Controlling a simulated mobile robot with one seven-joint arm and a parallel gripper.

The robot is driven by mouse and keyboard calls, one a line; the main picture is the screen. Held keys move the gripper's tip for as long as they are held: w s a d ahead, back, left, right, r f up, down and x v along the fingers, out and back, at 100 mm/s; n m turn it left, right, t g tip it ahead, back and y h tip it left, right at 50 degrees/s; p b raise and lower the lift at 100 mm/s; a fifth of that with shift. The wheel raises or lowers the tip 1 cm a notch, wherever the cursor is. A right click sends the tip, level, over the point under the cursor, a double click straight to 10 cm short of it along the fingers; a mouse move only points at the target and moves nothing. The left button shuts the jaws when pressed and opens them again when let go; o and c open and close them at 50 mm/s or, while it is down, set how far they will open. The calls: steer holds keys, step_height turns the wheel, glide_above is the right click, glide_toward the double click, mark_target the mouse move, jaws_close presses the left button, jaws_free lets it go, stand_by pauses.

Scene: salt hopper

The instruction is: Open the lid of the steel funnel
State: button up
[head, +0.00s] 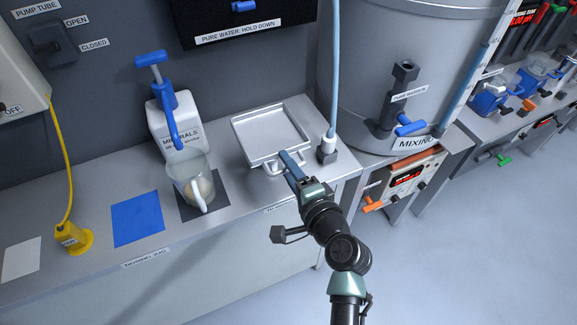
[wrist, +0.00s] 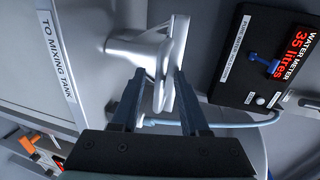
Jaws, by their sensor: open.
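The steel funnel (head: 238,137) is set in the bench with its square, flat lid (head: 272,132) lying closed over it. A pale handle (head: 272,169) sticks out at the lid's front edge; it shows large in the wrist view (wrist: 166,60). My gripper (head: 288,158) is at this handle, at the front of the lid. In the wrist view, my gripper (wrist: 160,78) has its two dark fingers apart, one on each side of the handle's bar. I cannot tell whether either finger touches it. My fingers partly hide the handle in the head view.
A glass beaker (head: 178,172) stands on a dark pad left of the funnel, before the white minerals dispenser (head: 178,137). A blue hose ends in a fitting (head: 327,150) close right of the lid. The large mixing tank (head: 365,60) stands behind right. Open floor lies in front.

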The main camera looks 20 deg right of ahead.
jaws_close()
stand_by(1.4)
